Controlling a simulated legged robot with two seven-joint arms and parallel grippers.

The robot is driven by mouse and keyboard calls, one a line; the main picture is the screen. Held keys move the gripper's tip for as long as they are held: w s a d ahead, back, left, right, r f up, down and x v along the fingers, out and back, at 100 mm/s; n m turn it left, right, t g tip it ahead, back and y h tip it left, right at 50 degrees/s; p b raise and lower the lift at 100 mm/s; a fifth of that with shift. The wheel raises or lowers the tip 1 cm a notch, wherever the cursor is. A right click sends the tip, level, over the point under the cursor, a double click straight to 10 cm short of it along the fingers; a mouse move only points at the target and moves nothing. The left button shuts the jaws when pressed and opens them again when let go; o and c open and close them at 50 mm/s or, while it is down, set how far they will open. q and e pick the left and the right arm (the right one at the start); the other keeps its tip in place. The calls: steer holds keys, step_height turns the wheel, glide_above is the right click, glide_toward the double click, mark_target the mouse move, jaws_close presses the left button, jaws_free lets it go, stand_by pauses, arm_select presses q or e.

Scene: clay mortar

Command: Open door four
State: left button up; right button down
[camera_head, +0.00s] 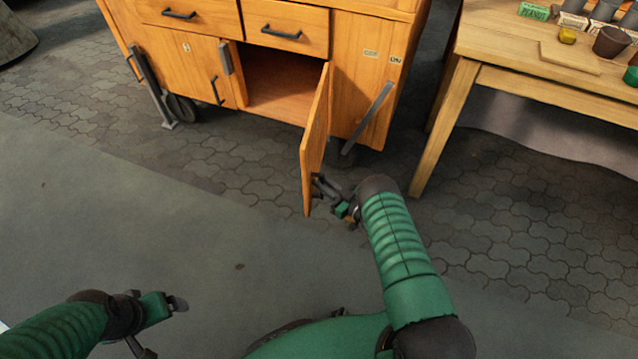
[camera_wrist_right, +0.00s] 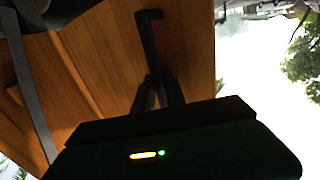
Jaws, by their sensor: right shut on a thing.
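The orange wooden cabinet (camera_head: 190,62) stands at the upper middle of the head view. One lower door (camera_head: 315,140) is swung well out towards me, seen nearly edge-on. Its dark compartment (camera_head: 280,78) is exposed and looks empty. My right gripper (camera_head: 335,196) is at the lower part of this door's outer face, shut on its dark handle (camera_head: 322,187). The right wrist view shows the handle (camera_wrist_right: 149,40) and the gripper fingers (camera_wrist_right: 158,88) meeting against the wood. My left gripper (camera_head: 160,328) is at the lower left, away from the cabinet; its fingers are too unclear to read.
Metal legs and wheels support the cabinet. A wooden table (camera_head: 500,60) with pots and boxes stands at the right. The paved floor (camera_head: 240,180) before the cabinet is clear.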

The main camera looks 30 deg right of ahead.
steer(key=shift+d, duration=0.1)
steer(key=c, duration=1.4)
jaws_free()
steer(key=shift+c, duration=0.2)
steer(key=shift+s, duration=0.1)
steer(key=p+v, duration=0.5)
steer(key=v, duration=1.1)
steer(key=shift+s, duration=0.3)
steer(key=shift+d, duration=0.15)
